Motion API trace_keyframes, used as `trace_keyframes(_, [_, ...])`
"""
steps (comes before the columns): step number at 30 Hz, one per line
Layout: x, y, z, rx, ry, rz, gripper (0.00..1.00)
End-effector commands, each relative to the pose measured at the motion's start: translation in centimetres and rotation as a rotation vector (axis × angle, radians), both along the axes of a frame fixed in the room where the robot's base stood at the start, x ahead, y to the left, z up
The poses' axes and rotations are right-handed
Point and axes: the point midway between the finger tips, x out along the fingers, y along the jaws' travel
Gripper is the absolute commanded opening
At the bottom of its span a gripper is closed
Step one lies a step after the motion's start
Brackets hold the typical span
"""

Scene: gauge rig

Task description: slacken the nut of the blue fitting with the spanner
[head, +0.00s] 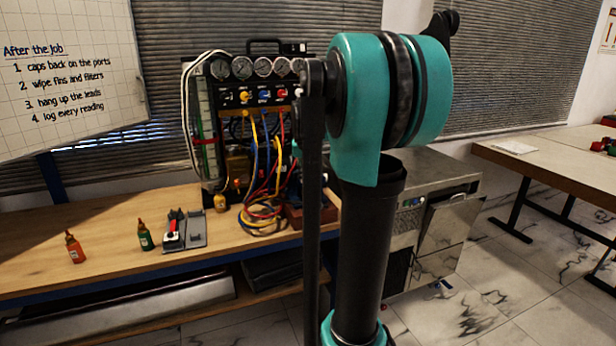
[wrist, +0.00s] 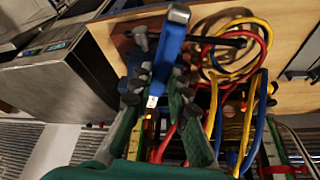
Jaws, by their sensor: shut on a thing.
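My gripper (wrist: 156,84) is in the wrist view, its green and dark fingers shut on a blue bar with a grey metal end, which looks like the spanner (wrist: 168,50). The spanner's grey end points toward the top of that view, near the wooden bench and the hoses. In the head view my own arm hides the gripper and the spanner. A blue knob (head: 264,95) sits between a yellow and a red one on the gauge panel (head: 236,97). I cannot make out the blue fitting's nut or whether the spanner touches it.
Red, yellow and blue hoses (head: 262,215) lie coiled on the bench (head: 110,233) before the gauge rig. An orange bottle (head: 75,248), a green bottle (head: 145,237) and a grey-and-red device (head: 174,232) stand left. A steel cabinet (head: 440,180) stands right of the bench.

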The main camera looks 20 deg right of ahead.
Motion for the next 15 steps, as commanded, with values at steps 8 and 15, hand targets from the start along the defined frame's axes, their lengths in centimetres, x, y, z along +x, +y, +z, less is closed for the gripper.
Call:
trace_keyframes(8, [-0.2,0.1,0.0,0.000,0.000,0.001,0.00])
trace_keyframes(15, [-1.0,0.4,0.0,0.000,0.000,0.001,0.00])
